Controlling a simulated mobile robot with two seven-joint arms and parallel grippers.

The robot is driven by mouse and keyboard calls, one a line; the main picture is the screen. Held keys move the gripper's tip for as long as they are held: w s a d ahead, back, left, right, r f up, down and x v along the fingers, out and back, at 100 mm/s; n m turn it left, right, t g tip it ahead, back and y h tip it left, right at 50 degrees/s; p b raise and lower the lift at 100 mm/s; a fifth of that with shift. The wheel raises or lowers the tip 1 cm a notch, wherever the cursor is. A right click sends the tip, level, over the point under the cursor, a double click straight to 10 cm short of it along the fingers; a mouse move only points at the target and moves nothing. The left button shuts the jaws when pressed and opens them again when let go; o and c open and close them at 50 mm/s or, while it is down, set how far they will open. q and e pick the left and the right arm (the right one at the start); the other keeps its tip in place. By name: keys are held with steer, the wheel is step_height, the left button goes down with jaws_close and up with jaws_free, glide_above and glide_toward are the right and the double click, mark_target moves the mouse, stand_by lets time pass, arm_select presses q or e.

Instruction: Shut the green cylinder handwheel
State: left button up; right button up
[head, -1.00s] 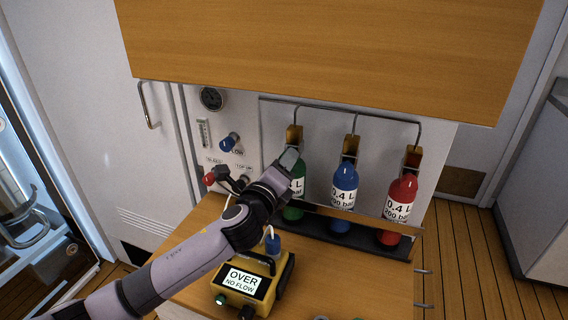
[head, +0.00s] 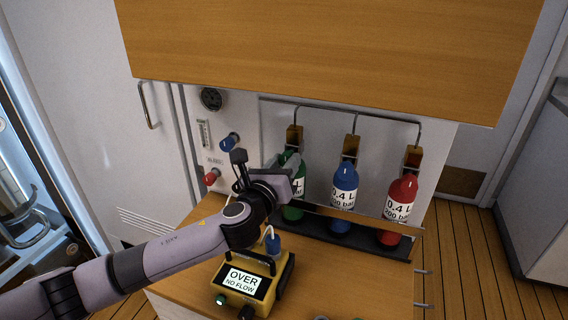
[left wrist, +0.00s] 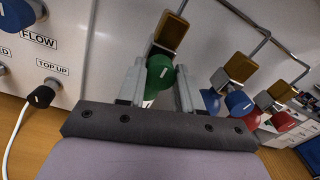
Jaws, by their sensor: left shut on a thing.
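The green cylinder (head: 293,212) stands at the left of a row of three, partly hidden by my left gripper (head: 287,164). In the left wrist view its green handwheel (left wrist: 160,73) sits between the two grey fingers of my left gripper (left wrist: 166,74), just below a brass-coloured block (left wrist: 171,30). The gripper is shut on the handwheel. The handwheel's angle cannot be told from these views. My right gripper is not in view.
A blue cylinder (head: 345,183) and a red cylinder (head: 401,198) stand to the right. A yellow meter (head: 252,284) reading "OVER NO FLOW" sits on the wooden counter. Blue (head: 230,142) and red (head: 212,177) knobs are on the panel. A wooden cabinet (head: 330,50) overhangs above.

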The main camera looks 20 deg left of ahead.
arm_select(q)
steer(key=shift+a+r, duration=0.1)
steer(key=shift+r, duration=0.05)
stand_by(0.3)
steer(key=o, duration=1)
steer(key=shift+w, duration=0.1)
steer(key=shift+o, duration=0.2)
steer(key=shift+s+f, duration=0.2)
steer(key=shift+s, duration=0.35)
steer(key=s, duration=0.6)
steer(key=shift+a+b, duration=0.2)
steer(key=shift+b, duration=0.15)
steer(key=shift+s, duration=0.1)
